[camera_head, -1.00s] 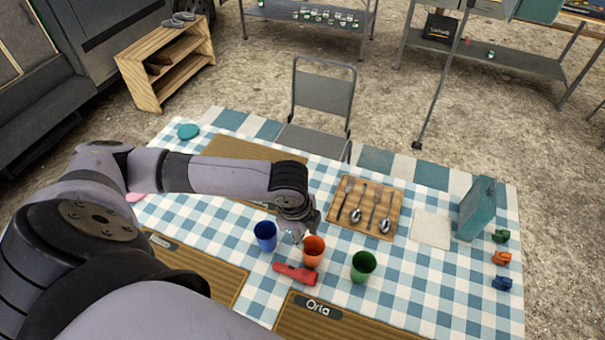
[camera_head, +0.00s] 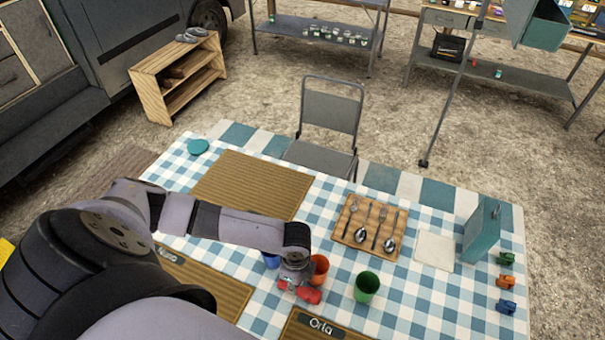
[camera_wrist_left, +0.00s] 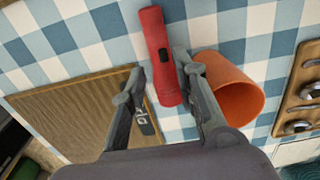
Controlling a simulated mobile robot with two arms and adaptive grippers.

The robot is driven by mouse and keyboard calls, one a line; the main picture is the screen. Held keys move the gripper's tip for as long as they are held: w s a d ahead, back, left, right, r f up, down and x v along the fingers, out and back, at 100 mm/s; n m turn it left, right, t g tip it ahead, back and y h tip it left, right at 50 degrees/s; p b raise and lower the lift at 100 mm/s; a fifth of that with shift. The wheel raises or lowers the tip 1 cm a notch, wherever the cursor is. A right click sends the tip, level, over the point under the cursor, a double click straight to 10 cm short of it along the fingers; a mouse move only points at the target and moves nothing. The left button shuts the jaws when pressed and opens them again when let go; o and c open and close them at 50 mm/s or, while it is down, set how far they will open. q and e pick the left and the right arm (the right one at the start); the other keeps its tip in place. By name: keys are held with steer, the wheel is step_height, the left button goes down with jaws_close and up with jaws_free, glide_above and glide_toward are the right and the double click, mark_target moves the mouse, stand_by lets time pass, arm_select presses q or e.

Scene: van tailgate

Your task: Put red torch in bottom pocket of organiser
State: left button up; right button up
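The red torch (camera_head: 311,296) lies on the checked tablecloth in front of the orange cup. The left wrist view shows it (camera_wrist_left: 158,45) lengthwise, with a dark button on its body. My left gripper (camera_head: 293,284) is over the torch and partly hides it in the head view. In the left wrist view its fingers (camera_wrist_left: 158,77) are open, one on each side of the torch's near part, with a gap on the left. The right finger is close to the torch and the orange cup; I cannot tell if it touches. No organiser is clearly recognisable. My right gripper is not in view.
The orange cup (camera_head: 319,268) stands right beside the left gripper. A blue cup (camera_head: 271,261) is partly hidden by my arm, and a green cup (camera_head: 367,286) stands to the right. A cutlery board (camera_head: 346,241), a chair (camera_head: 330,110) and brown placemats (camera_head: 250,184) are around.

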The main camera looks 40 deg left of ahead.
mark_target(299, 290)
arm_select(q)
steer(key=shift+a+f+p, duration=0.15)
steer(key=shift+f+p, duration=0.4)
steer(key=shift+f, duration=1.9)
steer(key=shift+c, duration=0.4)
jaws_close()
